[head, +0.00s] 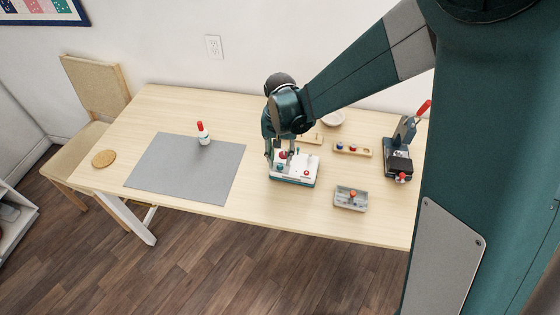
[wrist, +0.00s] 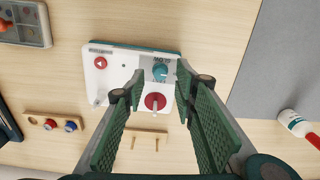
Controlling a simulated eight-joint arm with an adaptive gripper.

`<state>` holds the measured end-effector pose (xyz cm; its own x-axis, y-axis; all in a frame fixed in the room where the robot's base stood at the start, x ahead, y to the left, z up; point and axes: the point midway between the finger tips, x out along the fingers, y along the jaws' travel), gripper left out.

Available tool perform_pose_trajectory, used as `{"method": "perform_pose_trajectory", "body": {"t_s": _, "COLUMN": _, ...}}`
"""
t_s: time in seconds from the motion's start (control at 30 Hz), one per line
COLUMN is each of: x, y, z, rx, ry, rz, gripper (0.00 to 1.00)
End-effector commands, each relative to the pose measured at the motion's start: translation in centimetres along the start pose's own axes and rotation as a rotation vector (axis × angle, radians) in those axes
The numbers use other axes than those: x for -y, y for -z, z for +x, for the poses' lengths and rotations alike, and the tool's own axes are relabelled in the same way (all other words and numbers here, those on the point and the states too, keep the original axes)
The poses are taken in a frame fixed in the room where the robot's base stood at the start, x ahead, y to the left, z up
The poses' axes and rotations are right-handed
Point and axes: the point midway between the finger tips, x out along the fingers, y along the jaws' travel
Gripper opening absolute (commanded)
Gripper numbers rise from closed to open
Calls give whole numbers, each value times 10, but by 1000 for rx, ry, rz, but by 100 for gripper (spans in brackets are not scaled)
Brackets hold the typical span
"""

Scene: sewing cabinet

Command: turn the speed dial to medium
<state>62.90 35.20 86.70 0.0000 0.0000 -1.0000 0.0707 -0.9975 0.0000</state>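A white control box (head: 302,178) with a teal edge stands on the table below my gripper (head: 279,158). In the wrist view, the box's white top (wrist: 119,72) carries a teal dial (wrist: 160,73) with dark lettering beside it, partly cut off by my fingers. A larger red knob (wrist: 155,101) and a small red round control (wrist: 100,62) are on the same top. My gripper (wrist: 160,76) is open and empty, its green padded fingers on either side of the dial and red knob. Contact with the dial cannot be told. The dial's pointer is too small to read.
A grey box with a red knob (head: 351,198) stands to the right. A wooden peg tray (head: 352,150) and a dark press with a red handle (head: 399,165) are behind it. A grey mat (head: 180,175) with a red-capped bottle (head: 203,135) lies left.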

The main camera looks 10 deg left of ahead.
Motion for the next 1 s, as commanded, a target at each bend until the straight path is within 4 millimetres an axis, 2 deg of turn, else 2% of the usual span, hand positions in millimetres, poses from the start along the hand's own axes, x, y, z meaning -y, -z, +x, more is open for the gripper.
{"method": "perform_pose_trajectory", "body": {"t_s": 0.6, "x": 0, "y": 0, "z": -80, "rx": 0, "ry": 0, "rz": 0, "gripper": 28}}
{"method": "perform_pose_trajectory", "body": {"t_s": 0.8, "x": 0, "y": 0, "z": -93, "rx": 0, "ry": 0, "rz": 0, "gripper": 28}}
{"method": "perform_pose_trajectory", "body": {"t_s": 1.0, "x": 0, "y": 0, "z": -96, "rx": 0, "ry": 0, "rz": 0, "gripper": 28}}
